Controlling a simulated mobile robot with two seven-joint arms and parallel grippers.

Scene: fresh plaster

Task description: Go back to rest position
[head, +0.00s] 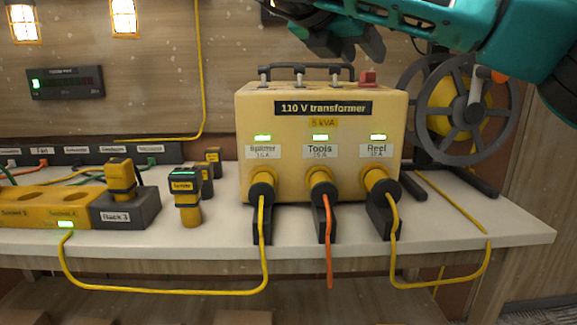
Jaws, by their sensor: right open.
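My right gripper (346,48) is at the top centre of the head view, with its teal arm coming in from the upper right. Its dark fingers are apart, with nothing seen between them. It hangs above and in front of the yellow 110 V transformer (290,128), near the black top handle and apart from it as far as I can tell. My left gripper is not in view.
Yellow, orange and yellow plugs sit in the transformer's Splitter, Tools and Reel sockets. A cable reel (432,120) stands at right. At left are a yellow splitter box (40,208), a Rack 3 block (125,212) and a standing battery tool (187,200). Cables hang over the bench (480,215) edge.

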